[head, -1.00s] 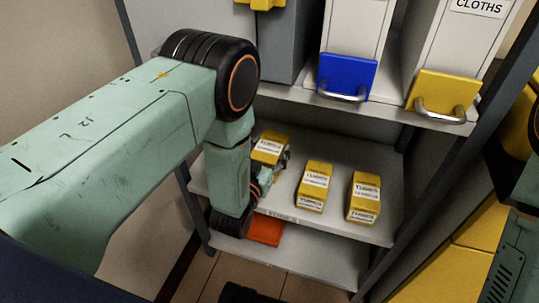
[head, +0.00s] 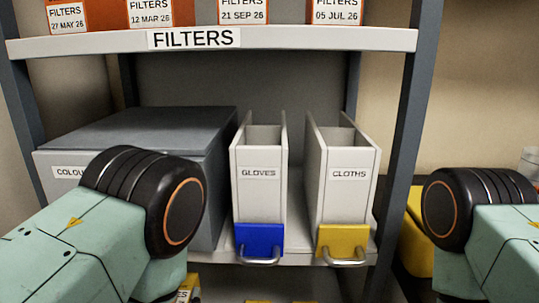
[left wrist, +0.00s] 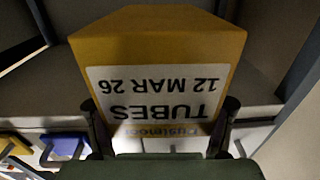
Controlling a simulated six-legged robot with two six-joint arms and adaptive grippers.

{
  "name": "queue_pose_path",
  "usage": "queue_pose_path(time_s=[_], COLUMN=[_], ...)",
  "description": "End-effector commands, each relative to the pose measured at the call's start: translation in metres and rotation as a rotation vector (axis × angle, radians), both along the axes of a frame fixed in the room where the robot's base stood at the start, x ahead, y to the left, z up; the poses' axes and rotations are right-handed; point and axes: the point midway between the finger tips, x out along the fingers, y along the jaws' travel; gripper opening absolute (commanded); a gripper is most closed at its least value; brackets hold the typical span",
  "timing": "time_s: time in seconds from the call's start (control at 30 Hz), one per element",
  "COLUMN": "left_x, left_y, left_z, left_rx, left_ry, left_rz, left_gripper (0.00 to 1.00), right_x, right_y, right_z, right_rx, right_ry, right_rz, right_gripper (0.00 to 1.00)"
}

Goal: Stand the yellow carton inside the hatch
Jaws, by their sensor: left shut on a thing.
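A yellow carton (left wrist: 155,45) with a white label reading TUBES 12 MAR 26, upside down in the picture, fills the middle of the left wrist view. My left gripper (left wrist: 162,112) is shut on it, with a dark finger at each side. In the head view a small piece of a yellow carton (head: 190,286) shows at the bottom edge beside my left arm; I cannot tell whether it is the held one. My right gripper is out of view; only part of my right arm shows at the right. No hatch is in view.
A shelf rack holds a grey box (head: 130,135), a GLOVES bin (head: 259,195) with a blue front and a CLOTHS bin (head: 348,185) with a yellow front. Orange-and-white FILTERS boxes stand on the upper shelf (head: 300,38). A grey rack post (head: 400,130) stands between the bins and my right arm.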

Motion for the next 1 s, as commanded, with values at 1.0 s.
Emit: queue_pose_path(time_s=[1.0], left_x=[0.003], left_y=[-0.049], left_z=[0.022], left_rx=[-0.002], left_ry=[-0.003], left_rz=[-0.33], left_gripper=[0.32], right_x=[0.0], right_y=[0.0], right_z=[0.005], right_rx=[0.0], right_ry=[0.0], right_rz=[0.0], right_gripper=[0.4])
